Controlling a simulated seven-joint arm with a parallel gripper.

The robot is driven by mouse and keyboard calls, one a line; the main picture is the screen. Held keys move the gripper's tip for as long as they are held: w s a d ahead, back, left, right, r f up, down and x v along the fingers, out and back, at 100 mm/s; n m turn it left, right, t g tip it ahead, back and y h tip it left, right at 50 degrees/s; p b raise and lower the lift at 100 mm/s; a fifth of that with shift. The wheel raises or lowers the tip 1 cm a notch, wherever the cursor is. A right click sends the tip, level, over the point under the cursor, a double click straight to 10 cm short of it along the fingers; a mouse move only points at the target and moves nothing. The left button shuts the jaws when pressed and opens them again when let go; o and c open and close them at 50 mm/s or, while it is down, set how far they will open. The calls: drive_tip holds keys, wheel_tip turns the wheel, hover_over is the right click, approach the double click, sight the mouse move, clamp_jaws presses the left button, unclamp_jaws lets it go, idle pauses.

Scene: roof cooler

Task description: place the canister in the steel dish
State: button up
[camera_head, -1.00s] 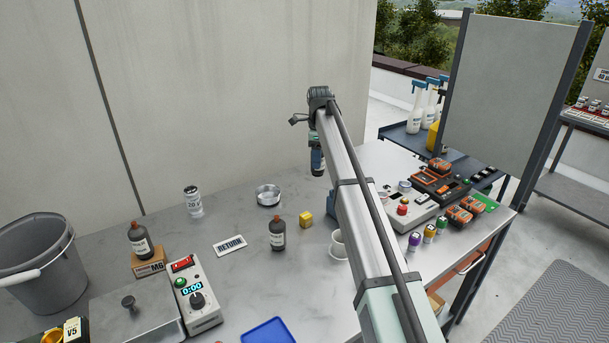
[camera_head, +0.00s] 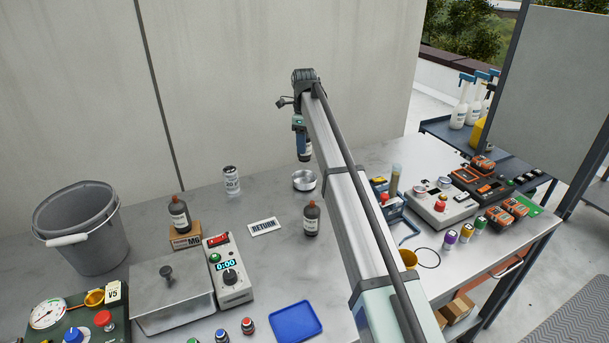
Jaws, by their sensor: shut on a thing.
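The steel dish (camera_head: 305,181) is a small round silver dish on the grey bench near the wall. My gripper (camera_head: 301,134) points down just above the dish in the picture. It is shut on a small dark canister (camera_head: 305,151) with a pale label, which hangs upright with its lower end a little above the dish's far rim in the view. I cannot tell exactly how far apart they are in depth. The fingertips are small and partly hidden by my wrist. Another, pale silver canister (camera_head: 231,181) stands on the bench left of the dish.
Another bottle (camera_head: 179,214) stands on a cardboard box (camera_head: 185,237). A timer box (camera_head: 228,270) and blue tray (camera_head: 295,321) are nearer. My arm hides the bench right of the dish.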

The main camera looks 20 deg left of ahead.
wheel_tip(320, 180, down, 10)
drive_tip(key=shift+r, duration=0.15)
idle(0.4)
drive_tip(key=shift+f, duration=0.2)
drive_tip(key=o, duration=1.2)
drive_tip(key=shift+o, duration=0.2)
wheel_tip(320, 180, up, 12)
drive_tip(key=shift+r, duration=0.2)
drive_tip(key=shift+o, duration=0.4)
